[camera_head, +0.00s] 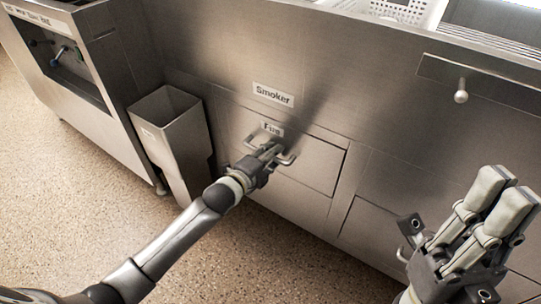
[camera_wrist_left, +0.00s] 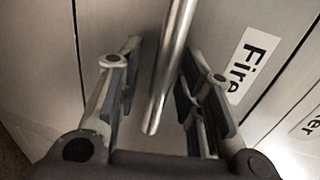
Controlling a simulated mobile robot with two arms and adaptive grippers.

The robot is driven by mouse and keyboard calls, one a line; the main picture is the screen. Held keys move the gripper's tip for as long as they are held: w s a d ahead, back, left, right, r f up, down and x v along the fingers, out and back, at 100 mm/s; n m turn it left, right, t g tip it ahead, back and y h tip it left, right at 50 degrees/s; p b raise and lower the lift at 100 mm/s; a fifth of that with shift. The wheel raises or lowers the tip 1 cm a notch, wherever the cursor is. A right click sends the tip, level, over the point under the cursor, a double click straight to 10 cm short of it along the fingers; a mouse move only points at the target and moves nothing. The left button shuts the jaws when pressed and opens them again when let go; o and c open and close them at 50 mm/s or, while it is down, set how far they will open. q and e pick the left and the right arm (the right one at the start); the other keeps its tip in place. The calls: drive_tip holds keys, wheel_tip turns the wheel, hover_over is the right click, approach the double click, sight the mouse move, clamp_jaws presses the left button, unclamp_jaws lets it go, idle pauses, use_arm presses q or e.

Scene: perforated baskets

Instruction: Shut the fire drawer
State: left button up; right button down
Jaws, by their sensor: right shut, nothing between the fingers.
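The fire drawer (camera_head: 312,160) is a steel front panel low on the smoker's face, under the "Smoker" label. A dark line runs along its edges; I cannot tell whether it sits fully flush. Its "Fire" label (camera_head: 272,129) also shows sideways in the left wrist view (camera_wrist_left: 249,64). My left gripper (camera_head: 272,150) is at the drawer's bar handle (camera_head: 288,160). In the left wrist view the handle (camera_wrist_left: 170,70) passes between its spread fingers, with gaps on both sides. My right gripper (camera_head: 507,180) is shut and empty, raised at the lower right, away from the drawer.
A tapered steel bin (camera_head: 172,130) stands on the floor left of the drawer. A steel unit with an open recess (camera_head: 70,65) is further left. A panel with a round knob (camera_head: 461,97) is at upper right. A white perforated basket (camera_head: 405,10) sits on top. Speckled floor is clear in front.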

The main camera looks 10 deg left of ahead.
use_arm(q)
drive_tip(key=v, duration=1.2)
idle(0.5)
